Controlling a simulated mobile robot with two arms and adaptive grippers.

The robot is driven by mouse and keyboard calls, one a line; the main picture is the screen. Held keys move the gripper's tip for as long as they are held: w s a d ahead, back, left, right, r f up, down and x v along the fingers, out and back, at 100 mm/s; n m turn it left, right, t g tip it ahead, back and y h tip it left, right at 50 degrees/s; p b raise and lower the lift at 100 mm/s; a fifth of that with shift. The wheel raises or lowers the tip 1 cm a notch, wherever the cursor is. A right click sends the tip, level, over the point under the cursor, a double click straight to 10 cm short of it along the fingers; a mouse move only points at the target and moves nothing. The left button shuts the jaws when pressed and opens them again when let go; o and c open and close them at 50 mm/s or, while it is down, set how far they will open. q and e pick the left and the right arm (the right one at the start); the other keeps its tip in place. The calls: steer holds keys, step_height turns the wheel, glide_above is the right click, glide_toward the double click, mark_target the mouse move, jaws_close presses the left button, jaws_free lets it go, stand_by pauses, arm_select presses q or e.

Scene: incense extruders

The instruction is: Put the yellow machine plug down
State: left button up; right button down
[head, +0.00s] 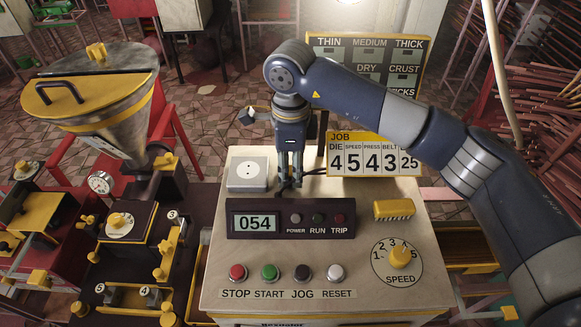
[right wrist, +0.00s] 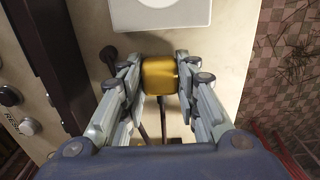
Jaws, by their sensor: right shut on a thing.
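My right gripper (head: 289,180) is over the back of the cream control console (head: 330,180), pointing down. In the right wrist view its fingers (right wrist: 160,88) are closed on both sides of the yellow machine plug (right wrist: 159,74). A dark cable (right wrist: 163,122) runs from the plug between the fingers. In the head view the fingers hide the plug, and dark cable lies around their tips. I cannot tell whether the plug touches the console top. The white socket (head: 248,173) is just left of the gripper. It also shows beyond the plug in the right wrist view (right wrist: 160,12). My left gripper is out of view.
A display panel (head: 290,219) crosses the console in front of the gripper. Buttons, a speed dial (head: 399,256) and a yellow ribbed block (head: 394,209) are nearer the front and right. A JOB sign (head: 374,155) stands behind on the right. A hopper machine (head: 100,95) stands left.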

mark_target(290, 170)
steer(key=c, duration=1.2)
jaws_free()
steer(key=shift+r+p, duration=0.4)
steer(key=shift+p, duration=0.05)
steer(key=shift+r+p, duration=0.35)
steer(key=shift+p, duration=0.05)
steer(key=shift+r+b, duration=2.3)
steer(key=shift+r, duration=3.6)
